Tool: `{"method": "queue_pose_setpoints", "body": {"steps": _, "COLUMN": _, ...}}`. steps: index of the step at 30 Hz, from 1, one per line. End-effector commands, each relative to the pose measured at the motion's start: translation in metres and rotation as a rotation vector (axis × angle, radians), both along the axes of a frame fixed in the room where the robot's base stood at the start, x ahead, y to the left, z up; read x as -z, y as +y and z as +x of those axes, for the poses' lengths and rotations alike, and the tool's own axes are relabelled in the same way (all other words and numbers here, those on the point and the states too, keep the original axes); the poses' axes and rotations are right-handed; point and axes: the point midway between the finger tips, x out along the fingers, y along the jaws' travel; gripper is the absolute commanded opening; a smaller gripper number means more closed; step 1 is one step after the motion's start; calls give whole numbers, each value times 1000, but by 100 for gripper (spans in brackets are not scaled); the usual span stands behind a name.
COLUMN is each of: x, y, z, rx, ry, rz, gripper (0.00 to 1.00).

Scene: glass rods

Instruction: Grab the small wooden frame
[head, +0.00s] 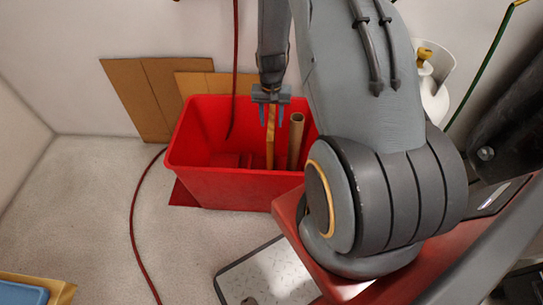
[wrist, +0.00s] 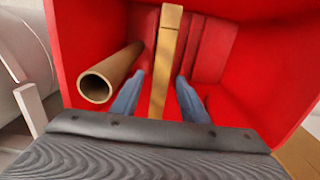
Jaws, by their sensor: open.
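The small wooden frame looks like a narrow light-wood bar (head: 270,137) standing inside the red bin (head: 225,178). In the wrist view the wooden bar (wrist: 166,62) runs between the two fingers of my gripper (wrist: 160,95), with a gap on each side. My gripper (head: 271,113) points down over the bin in the head view, with its jaws open around the bar. The lower end of the bar is hidden in the wrist view by my gripper body.
A brown cardboard tube (head: 296,138) stands right of the bar in the bin; it also shows in the wrist view (wrist: 110,72). The bin walls surround my gripper. Cardboard sheets (head: 145,95) lean on the wall behind. A red hose (head: 133,215) crosses the floor.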

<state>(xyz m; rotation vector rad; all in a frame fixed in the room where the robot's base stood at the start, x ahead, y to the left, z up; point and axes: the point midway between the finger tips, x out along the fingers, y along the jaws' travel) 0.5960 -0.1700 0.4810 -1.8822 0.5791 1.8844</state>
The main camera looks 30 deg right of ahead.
Motion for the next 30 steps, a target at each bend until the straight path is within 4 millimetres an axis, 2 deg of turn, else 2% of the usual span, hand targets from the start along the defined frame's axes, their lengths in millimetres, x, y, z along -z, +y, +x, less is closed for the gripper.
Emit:
{"method": "queue_pose_setpoints", "body": {"steps": 1, "x": 9, "y": 2, "z": -3, "rx": -1, "ry": 2, "rz": 0, "gripper": 41}}
{"method": "queue_pose_setpoints", "body": {"steps": 5, "x": 26, "y": 2, "z": -2, "rx": 0, "ry": 0, "rz": 0, "gripper": 41}}
{"method": "queue_pose_setpoints", "body": {"steps": 12, "x": 29, "y": 2, "z": -1, "rx": 0, "ry": -2, "rz": -2, "gripper": 41}}
{"method": "queue_pose_setpoints", "body": {"steps": 13, "x": 29, "y": 2, "z": -1, "rx": 0, "ry": -2, "rz": -2, "gripper": 39}}
{"method": "queue_pose_setpoints", "body": {"steps": 20, "x": 29, "y": 2, "z": -1, "rx": -1, "ry": -2, "rz": -2, "gripper": 0}}
{"method": "queue_pose_setpoints", "body": {"steps": 30, "x": 28, "y": 2, "z": -1, "rx": -1, "ry": -2, "rz": -2, "gripper": 0}}
